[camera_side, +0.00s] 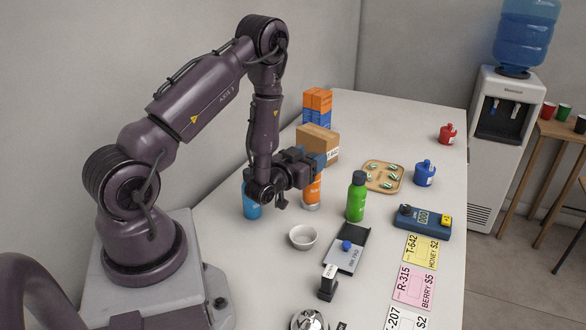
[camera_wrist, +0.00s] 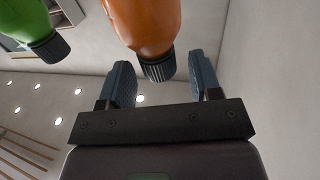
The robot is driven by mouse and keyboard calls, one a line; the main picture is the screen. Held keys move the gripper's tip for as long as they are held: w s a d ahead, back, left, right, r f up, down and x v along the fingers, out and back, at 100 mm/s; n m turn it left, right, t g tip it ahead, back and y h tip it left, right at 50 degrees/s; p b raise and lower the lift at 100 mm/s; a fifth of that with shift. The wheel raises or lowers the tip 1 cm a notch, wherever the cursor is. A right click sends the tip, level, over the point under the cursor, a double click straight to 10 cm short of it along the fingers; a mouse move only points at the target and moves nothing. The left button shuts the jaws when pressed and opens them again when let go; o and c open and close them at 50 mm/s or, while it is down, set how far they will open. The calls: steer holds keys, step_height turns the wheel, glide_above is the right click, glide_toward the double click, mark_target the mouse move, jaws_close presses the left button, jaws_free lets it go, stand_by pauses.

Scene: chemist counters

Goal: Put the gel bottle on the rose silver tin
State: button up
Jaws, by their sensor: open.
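An orange bottle (camera_side: 313,190) stands upright behind my gripper (camera_side: 312,166) in the side view, its top hidden. A pale silvery rim (camera_side: 311,207) shows under it. This looks like a low tin, but I cannot be sure. In the wrist view, which looks upside down, the orange bottle (camera_wrist: 146,25) has a black ribbed cap. My gripper (camera_wrist: 160,72) is open there, its blue fingers apart with the cap showing in the gap between them. A green bottle (camera_side: 356,198) with a dark cap stands to the right. No gel label is readable.
A blue container (camera_side: 251,205) stands left of the gripper. A white bowl (camera_side: 303,237), ink pad (camera_side: 347,250) and black stamp (camera_side: 328,284) lie in front. A cardboard box (camera_side: 318,144) stands behind; a wooden tray (camera_side: 384,177) and blue meter (camera_side: 421,221) are to the right.

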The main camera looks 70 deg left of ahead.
steer(key=shift+v, duration=4.35)
steer(key=w+d+r+m+g+h, duration=0.1)
steer(key=w+d+r+g+h, duration=0.1)
steer(key=w+d+r+h, duration=0.25)
steer(key=w+d+r+g+h, duration=0.25)
steer(key=d+r, duration=0.25)
steer(key=r, duration=0.3)
steer(key=s+d+r+m+g, duration=0.1)
steer(key=s+d+r, duration=0.2)
steer(key=s, duration=0.2)
steer(key=s+d+r+m+g+h, duration=0.1)
steer(key=s+d+r+m+g, duration=0.1)
steer(key=s, duration=0.3)
steer(key=s+d+r+m+g+h, duration=0.1)
steer(key=s+d+r+m+g, duration=0.1)
steer(key=s, duration=0.4)
step_height(320, 180, up, 3)
steer(key=shift+d+f, duration=0.1)
steer(key=shift+d, duration=0.7)
